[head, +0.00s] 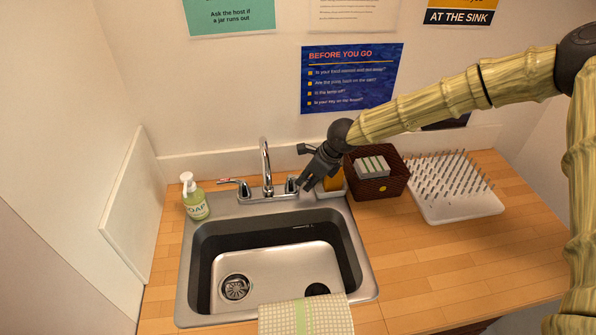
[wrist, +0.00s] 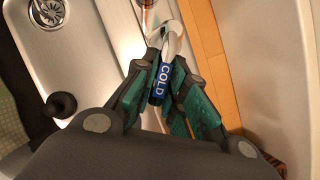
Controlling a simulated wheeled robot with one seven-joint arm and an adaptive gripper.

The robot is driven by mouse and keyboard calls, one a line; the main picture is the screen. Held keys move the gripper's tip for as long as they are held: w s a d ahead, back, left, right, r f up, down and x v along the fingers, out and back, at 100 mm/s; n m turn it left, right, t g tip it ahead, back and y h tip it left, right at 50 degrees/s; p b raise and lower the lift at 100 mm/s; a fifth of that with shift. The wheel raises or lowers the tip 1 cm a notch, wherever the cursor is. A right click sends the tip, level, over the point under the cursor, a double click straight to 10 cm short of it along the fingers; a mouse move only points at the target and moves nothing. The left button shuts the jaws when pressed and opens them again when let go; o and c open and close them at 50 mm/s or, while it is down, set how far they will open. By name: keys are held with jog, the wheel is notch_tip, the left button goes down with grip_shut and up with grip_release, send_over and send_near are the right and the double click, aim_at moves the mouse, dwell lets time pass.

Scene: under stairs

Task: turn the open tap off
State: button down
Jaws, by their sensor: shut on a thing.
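A chrome tap (head: 265,158) stands at the back of the steel sink (head: 186,270), its spout curving up and over. The left handle (head: 242,188) points left and has a red mark near it. The right handle is mostly hidden behind my gripper (head: 307,184) in the head view. In the wrist view my gripper (wrist: 166,75) is shut on the cold handle (wrist: 163,82), a lever with a blue label reading COLD. The lever lies between the two green-padded fingers. I cannot make out a water stream from the spout.
A soap bottle (head: 195,198) stands left of the tap. Right of my gripper are an orange item (head: 334,182), a dark basket (head: 383,187) with a sponge, and a white drying rack (head: 460,208). A cloth (head: 306,316) hangs at the sink's front. The right counter front is clear.

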jog(key=shift+w+r+n+g+p, duration=0.1)
jog(key=shift+w+n+g+p, duration=0.45)
jog(key=shift+p, duration=1.7)
jog(key=shift+s+n, duration=0.15)
jog(key=shift+n, duration=0.1)
jog(key=shift+w+f+n, duration=0.25)
jog(key=shift+w+n, duration=0.1)
jog(key=shift+n, duration=0.45)
jog(key=shift+w+d+f+n+g, duration=0.1)
jog(key=shift+w+n+g, duration=0.6)
jog(key=shift+n, duration=0.5)
jog(key=shift+w+n+g+b, duration=0.1)
jog(key=shift+n+g+b, duration=0.2)
jog(key=shift+n, duration=0.1)
